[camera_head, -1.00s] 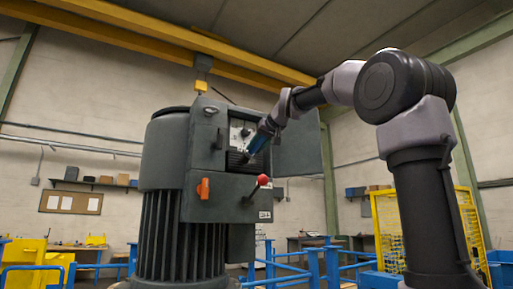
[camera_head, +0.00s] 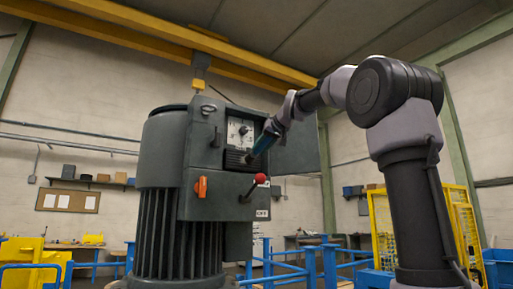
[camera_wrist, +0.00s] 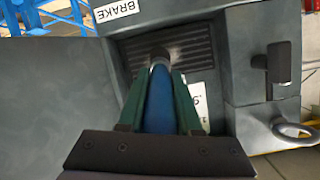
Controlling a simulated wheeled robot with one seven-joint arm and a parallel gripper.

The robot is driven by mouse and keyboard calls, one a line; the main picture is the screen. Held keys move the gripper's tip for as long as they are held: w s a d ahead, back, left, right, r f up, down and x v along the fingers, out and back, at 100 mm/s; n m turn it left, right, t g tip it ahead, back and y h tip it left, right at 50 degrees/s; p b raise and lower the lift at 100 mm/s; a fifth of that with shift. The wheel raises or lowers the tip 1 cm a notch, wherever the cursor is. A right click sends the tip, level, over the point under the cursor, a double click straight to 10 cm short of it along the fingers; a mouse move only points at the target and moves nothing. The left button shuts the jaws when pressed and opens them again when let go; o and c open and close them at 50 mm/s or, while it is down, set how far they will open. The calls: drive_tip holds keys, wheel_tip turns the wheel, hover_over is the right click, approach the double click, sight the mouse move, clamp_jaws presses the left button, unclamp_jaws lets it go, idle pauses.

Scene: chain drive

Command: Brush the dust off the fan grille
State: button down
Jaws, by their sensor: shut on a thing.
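The fan grille (camera_head: 234,159), a dark slatted panel, sits in the open cabinet (camera_head: 195,150) below a pale dial plate (camera_head: 240,132). In the wrist view the grille (camera_wrist: 190,50) has a brownish-grey tint near its middle. My gripper (camera_head: 266,140) is in front of the cabinet opening. In the wrist view its green fingers (camera_wrist: 160,105) are shut on the blue handle of a brush (camera_wrist: 160,100). The brush's darker head (camera_wrist: 159,56) is over the grille and appears to touch it. The brush and fingers hide the grille's lower middle in that view.
The open cabinet door (camera_head: 300,150) stands close to the right of my gripper. A lever with a red knob (camera_head: 260,178) and an orange switch (camera_head: 201,187) project below the grille. A large finned motor housing (camera_head: 165,230) stands left. Blue railings (camera_head: 310,265) are behind.

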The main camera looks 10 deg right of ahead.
drive_tip(key=a, duration=0.1)
drive_tip(key=s+a, duration=0.1)
drive_tip(key=a, duration=0.1)
drive_tip(key=shift+a, duration=0.25)
idle(1.4)
drive_tip(key=s+d, duration=0.2)
drive_tip(key=s, duration=0.3)
drive_tip(key=shift+s, duration=0.35)
drive_tip(key=shift+s, duration=0.1)
idle(0.4)
drive_tip(key=shift+s+d, duration=0.25)
drive_tip(key=shift+s, duration=0.4)
drive_tip(key=shift+s+d, duration=0.2)
drive_tip(key=shift+s, duration=0.45)
